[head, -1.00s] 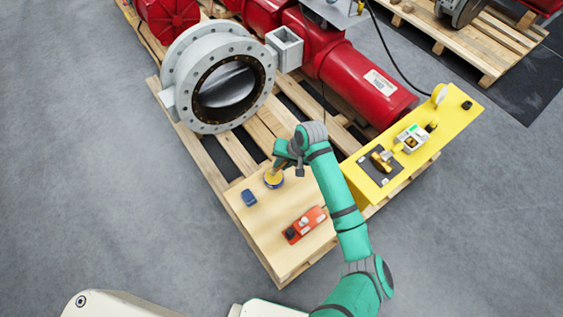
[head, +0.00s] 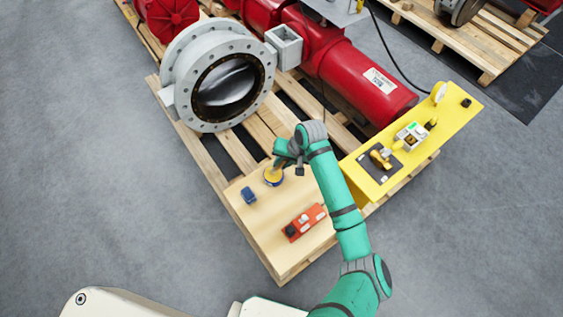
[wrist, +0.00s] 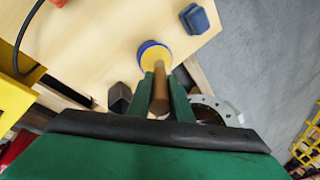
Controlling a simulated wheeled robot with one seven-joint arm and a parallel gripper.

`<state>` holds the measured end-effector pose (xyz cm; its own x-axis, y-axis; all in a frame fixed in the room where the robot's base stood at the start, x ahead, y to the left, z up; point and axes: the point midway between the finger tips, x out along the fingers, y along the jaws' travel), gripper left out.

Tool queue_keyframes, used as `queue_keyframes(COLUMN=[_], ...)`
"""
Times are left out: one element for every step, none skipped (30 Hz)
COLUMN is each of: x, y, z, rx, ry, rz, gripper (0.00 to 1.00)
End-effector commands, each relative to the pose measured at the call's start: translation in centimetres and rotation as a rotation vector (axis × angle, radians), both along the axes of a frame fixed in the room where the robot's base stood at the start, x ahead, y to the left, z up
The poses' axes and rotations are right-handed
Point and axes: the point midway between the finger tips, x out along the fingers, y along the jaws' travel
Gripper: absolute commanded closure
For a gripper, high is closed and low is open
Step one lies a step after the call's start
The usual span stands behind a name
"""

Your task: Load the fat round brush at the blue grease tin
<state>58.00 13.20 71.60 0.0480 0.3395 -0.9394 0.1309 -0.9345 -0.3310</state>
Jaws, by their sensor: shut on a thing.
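The blue grease tin (head: 273,177) stands on the pale wooden board, with a yellow top surface; it also shows in the wrist view (wrist: 146,50). My gripper (head: 284,160) is right above and beside the tin. In the wrist view my gripper (wrist: 160,92) is shut on the brown handle of the brush (wrist: 160,88). The brush points at the tin and its far end overlaps the yellow surface. The bristles are hard to make out, so I cannot tell how deep they sit in the grease.
A small blue block (head: 249,195) and an orange-red device (head: 305,222) lie on the board (head: 262,245). A yellow bench (head: 455,115) with fittings stands to the right. The large grey flanged valve (head: 222,88) and red actuator (head: 350,75) lie behind on the pallet.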

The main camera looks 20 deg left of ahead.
Motion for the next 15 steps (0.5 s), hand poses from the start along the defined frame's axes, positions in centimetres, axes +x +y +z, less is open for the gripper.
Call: queue_keyframes(x=[0.0,0.0,0.0,0.0,-0.01,0.0,0.0,-0.01,-0.01,0.0,-0.01,-0.01,0.0,-0.01,-0.01], y=[0.01,0.01,0.02,0.02,0.02,0.03,0.03,0.03,0.04,0.03,0.04,0.04,0.04,0.04,0.04], z=[-0.05,-0.08,-0.12,-0.15,-0.18,-0.23,-0.26,-0.29,-0.33,-0.35,-0.38,-0.42,-0.45,-0.49,-0.53], rx=[0.0,0.0,0.0,0.0,0.001,0.001,0.001,0.001,0.001,0.001,0.001,0.001,0.001,0.001,0.001], ry=[0.0,0.0,0.0,0.0,0.0,0.0,0.0,0.0,0.0,0.0,0.0,0.0,0.0,0.0,0.0], rz=[0.0,0.0,0.0,0.0,0.0,0.0,0.0,0.0,0.0,0.0,0.0,0.0,0.0,0.0,-0.001], gripper=[1.0,1.0,1.0,1.0,1.0,1.0,1.0,1.0,1.0,1.0,1.0,1.0,1.0,1.0,1.0])
